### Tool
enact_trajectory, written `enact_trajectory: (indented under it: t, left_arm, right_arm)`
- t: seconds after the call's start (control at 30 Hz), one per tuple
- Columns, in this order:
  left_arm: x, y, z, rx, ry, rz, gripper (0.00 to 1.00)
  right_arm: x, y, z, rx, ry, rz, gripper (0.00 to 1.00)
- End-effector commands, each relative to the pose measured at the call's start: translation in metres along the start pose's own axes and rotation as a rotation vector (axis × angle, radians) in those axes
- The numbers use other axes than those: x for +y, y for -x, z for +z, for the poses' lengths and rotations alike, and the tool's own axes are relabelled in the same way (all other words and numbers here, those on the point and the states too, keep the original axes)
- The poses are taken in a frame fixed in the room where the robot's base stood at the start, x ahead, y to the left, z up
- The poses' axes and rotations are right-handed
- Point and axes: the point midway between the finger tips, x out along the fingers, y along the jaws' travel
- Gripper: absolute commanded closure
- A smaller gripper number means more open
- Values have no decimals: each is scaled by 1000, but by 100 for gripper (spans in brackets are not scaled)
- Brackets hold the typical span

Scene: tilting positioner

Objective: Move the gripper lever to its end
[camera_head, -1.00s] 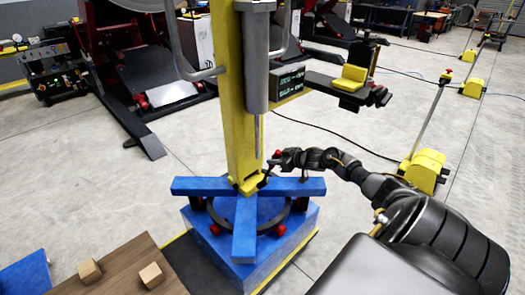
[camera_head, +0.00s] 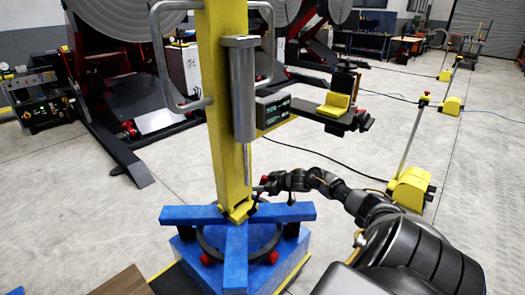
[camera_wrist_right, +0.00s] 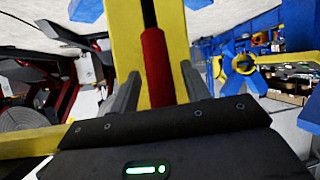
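The lever's red handle (camera_wrist_right: 157,65) with a black rod above it stands between the fingers of my right gripper (camera_wrist_right: 160,85) in the right wrist view. The two grey fingers are apart, with a gap showing beside the handle. In the head view my right gripper (camera_head: 264,187) is small, at the foot of the yellow column (camera_head: 231,150), beside a small red tip (camera_head: 264,179). The positioner stands on a blue cross-shaped base (camera_head: 237,245). My gripper partly hides the lever there. My left gripper is not in view.
A grey cylinder (camera_head: 244,90) runs along the column, and a display box (camera_head: 272,109) sits beside it. A yellow-footed post (camera_head: 410,188) stands to the right. A wooden surface (camera_head: 125,282) shows at the lower left. The floor between is mostly clear.

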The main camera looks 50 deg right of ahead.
Motion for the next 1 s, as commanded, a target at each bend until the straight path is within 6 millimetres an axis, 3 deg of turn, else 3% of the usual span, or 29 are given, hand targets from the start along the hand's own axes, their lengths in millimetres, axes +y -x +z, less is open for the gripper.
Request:
enact_trajectory:
  t: [0.27, 0.7, 1.0]
  left_arm:
    - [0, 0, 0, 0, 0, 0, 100]
    - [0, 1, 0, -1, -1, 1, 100]
    - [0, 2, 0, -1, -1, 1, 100]
  right_arm:
    - [0, 8, 2, -4, 0, -1, 53]
    - [0, 76, 2, -4, 2, -1, 53]
    - [0, 104, 1, -2, 0, 0, 53]
